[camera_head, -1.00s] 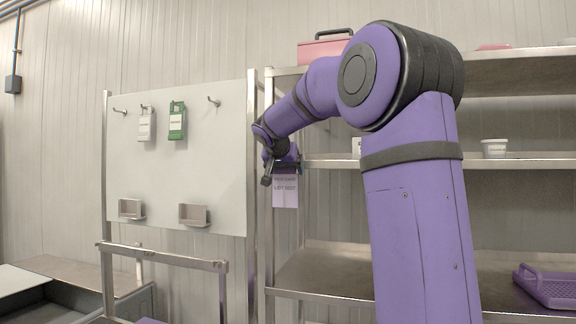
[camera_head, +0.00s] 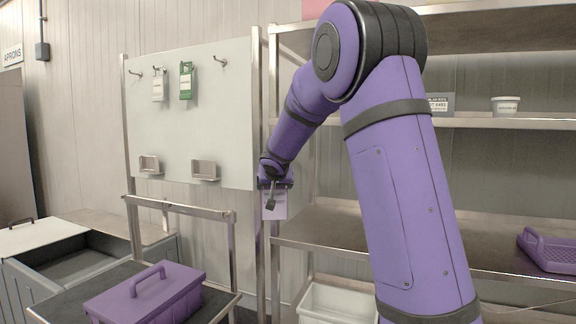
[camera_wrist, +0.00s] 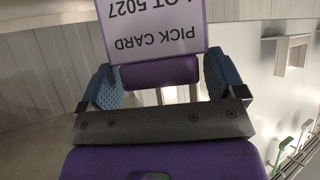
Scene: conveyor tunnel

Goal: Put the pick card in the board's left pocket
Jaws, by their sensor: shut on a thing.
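My gripper (camera_head: 275,184) is shut on the pick card (camera_head: 274,204), a pale lilac card hanging below the fingers. In the wrist view the card (camera_wrist: 152,28) reads upside down between the blue finger pads. The pale board (camera_head: 215,125) stands left of my gripper. Its left pocket (camera_head: 150,167) and right pocket (camera_head: 204,171) are small grey trays low on its face. The card is apart from both, right of the board's right edge and slightly below pocket height. A pocket also shows at the wrist view's right (camera_wrist: 290,55).
A white tag (camera_head: 158,90) and a green tag (camera_head: 186,84) hang on the board's hooks. A purple toolbox (camera_head: 150,295) sits front left. Metal shelving (camera_head: 480,123) stands at the right.

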